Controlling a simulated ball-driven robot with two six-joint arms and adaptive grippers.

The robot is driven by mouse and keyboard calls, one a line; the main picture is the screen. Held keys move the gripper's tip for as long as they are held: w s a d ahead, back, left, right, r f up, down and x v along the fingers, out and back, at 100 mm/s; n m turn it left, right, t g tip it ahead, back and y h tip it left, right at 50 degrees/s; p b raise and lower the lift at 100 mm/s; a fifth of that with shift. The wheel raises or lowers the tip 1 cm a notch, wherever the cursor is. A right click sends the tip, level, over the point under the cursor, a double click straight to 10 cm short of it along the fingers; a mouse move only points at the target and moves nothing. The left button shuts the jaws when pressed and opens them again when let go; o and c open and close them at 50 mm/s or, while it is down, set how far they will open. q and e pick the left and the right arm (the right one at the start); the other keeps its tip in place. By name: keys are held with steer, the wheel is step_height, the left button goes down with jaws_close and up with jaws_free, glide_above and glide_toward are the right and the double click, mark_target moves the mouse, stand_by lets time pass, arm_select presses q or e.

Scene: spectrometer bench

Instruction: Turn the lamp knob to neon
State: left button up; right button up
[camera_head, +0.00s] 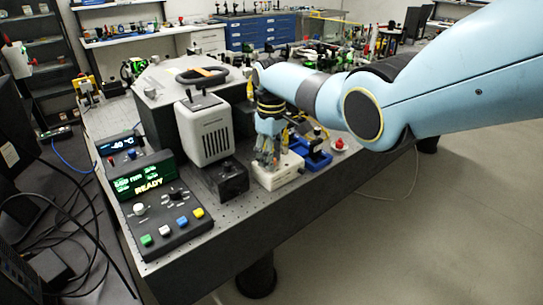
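My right arm comes in from the right, and its gripper (266,160) points down at a white box (278,178) near the bench's front edge. The fingers hide part of the box top, and I cannot tell whether they are open or touch anything. A control panel (165,222) stands to the left, with a pale knob (139,209), a dark knob (177,195) and several coloured buttons. Its green display (142,178) reads READY. No lamp or neon label is readable, so I cannot tell which knob is the lamp knob. My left gripper is not in view.
A white vented housing (204,131) and a black block (229,180) stand between panel and gripper. A blue tray (318,160) and a red button (340,143) lie to the right. Cables (75,225) hang at the left. Floor is open at the right.

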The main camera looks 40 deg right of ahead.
jaws_close()
steer(key=shift+m, duration=0.3)
steer(key=m+p, duration=0.1)
steer(key=m, duration=0.2)
steer(key=shift+m+p, duration=0.3)
steer(key=m+p, duration=0.1)
steer(key=m, duration=0.4)
steer(key=shift+m, duration=0.4)
steer(key=shift+o, duration=1.5)
jaws_free()
